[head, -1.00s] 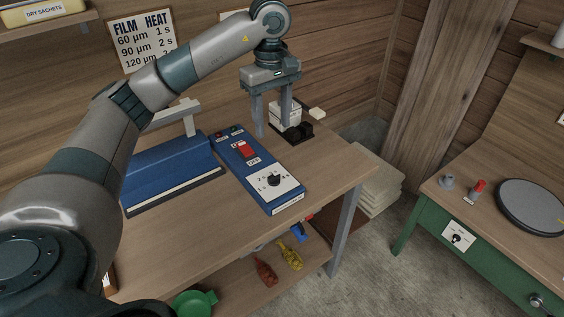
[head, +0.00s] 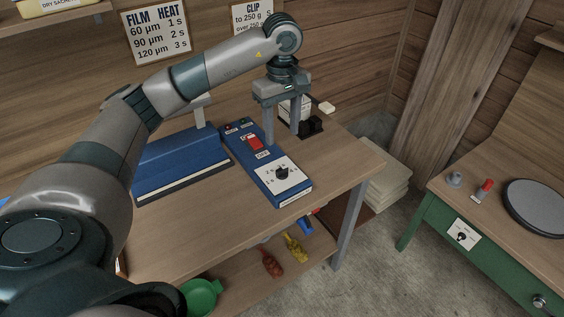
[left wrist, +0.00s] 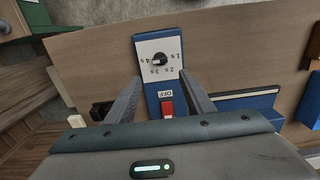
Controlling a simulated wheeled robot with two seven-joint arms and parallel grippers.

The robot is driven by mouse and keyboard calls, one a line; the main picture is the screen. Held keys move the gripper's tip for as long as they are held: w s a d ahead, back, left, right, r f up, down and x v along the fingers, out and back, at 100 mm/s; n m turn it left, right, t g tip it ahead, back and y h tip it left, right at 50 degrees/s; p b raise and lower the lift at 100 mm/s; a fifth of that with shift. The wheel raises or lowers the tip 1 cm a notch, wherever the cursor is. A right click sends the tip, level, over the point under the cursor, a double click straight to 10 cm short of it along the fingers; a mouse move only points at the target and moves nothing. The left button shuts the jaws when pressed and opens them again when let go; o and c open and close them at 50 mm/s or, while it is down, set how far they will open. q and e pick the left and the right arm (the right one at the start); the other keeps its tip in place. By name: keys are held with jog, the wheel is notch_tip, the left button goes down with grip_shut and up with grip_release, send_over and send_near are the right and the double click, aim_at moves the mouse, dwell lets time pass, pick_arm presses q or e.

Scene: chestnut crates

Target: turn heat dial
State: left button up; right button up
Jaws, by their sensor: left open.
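The heat dial (head: 282,174) is a black knob on a white plate marked in seconds, on the near end of a blue control box (head: 262,165) on the bench. It also shows in the left wrist view (left wrist: 159,60), ahead of the fingertips. A red switch (head: 254,143) marked OFF sits farther back on the box; it also shows in the left wrist view (left wrist: 167,107). My left gripper (head: 282,140) is open and empty, pointing down above the box's back right side, behind the dial. In the left wrist view its fingers (left wrist: 161,82) straddle the box. My right gripper is not in view.
A blue sealer (head: 180,165) stands left of the box. A black holder (head: 311,126) and a white box stand behind the gripper. A sign (head: 158,35) on the wall lists film heat times. Bare bench lies in front of the box.

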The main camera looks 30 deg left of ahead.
aim_at(282, 169)
pick_arm(q)
notch_tip(282, 169, down, 13)
jog(key=p, duration=0.3)
jog(key=shift+p, duration=0.4)
jog(key=c, duration=1)
